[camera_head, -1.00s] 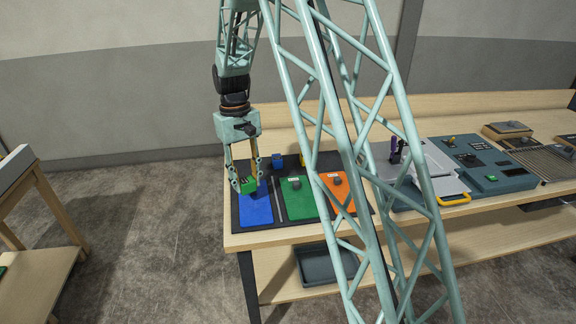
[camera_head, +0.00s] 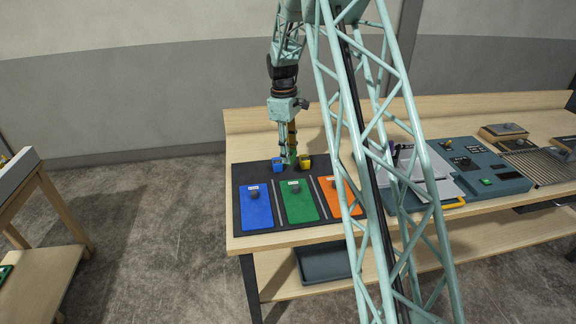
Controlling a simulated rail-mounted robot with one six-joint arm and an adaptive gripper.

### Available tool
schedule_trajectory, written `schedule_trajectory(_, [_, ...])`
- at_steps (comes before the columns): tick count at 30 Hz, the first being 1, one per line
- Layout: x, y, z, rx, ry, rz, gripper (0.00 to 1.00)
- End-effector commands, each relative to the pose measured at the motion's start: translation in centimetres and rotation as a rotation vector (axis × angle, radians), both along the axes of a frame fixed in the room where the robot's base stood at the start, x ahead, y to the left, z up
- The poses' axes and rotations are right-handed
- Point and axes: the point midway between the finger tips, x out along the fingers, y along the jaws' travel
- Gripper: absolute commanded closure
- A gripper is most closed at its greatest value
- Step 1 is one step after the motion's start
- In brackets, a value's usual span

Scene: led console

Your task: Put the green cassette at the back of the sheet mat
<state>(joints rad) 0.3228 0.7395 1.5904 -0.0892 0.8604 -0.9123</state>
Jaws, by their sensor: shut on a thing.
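The dark sheet mat (camera_head: 252,174) lies on the wooden bench, with a blue, a green and an orange sheet side by side on it. My gripper (camera_head: 290,156) points down at the back of the mat, behind the green sheet, between the blue cassette (camera_head: 278,165) and the yellow cassette (camera_head: 305,162). It is shut on the green cassette (camera_head: 292,158), which shows only as a small green patch between the fingers. I cannot tell whether the cassette touches the mat.
Small grey knobs sit on the blue sheet (camera_head: 257,210), green sheet (camera_head: 299,206) and orange sheet (camera_head: 330,187). My lattice arm hides the mat's right side. A teal console (camera_head: 480,170) stands to the right. A dark bin (camera_head: 322,264) is on the shelf below.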

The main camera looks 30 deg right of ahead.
Motion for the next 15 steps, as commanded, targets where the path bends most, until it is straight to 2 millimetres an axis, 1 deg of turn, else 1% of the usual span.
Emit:
schedule_trajectory(1, [0.2,-1.5,0.3,-0.002,0.000,0.031,0.80])
schedule_trajectory(9, [1.0,-8.9,0.8,-0.011,0.001,0.230,0.80])
schedule_trajectory(15, [1.0,-14.5,1.2,-0.020,0.007,0.376,0.80])
